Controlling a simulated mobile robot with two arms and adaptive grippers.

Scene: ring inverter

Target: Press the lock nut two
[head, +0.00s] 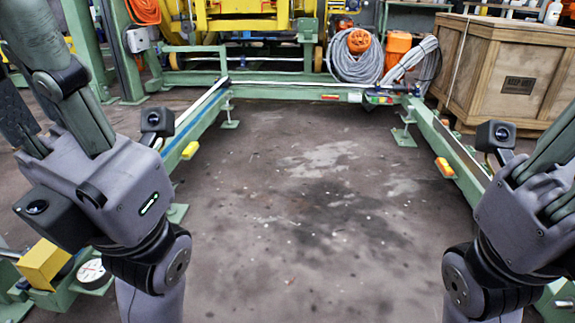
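I cannot pick out any part as lock nut two. The yellow machine (240,17) stands at the back, its top cut off by the frame. A green floor frame (300,88) runs in front of it and down both sides. My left gripper (38,100) is at the upper left edge, pointing up and away from the floor frame. Its fingers are partly cut off, so its opening is unclear. My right gripper (555,150) is at the right edge, also cut off. I see nothing held in the visible parts of either gripper.
Open stained floor (310,200) fills the middle. A wooden crate (510,75) stands at the back right beside coiled grey hoses (355,60). A yellow box (43,264) is at lower left.

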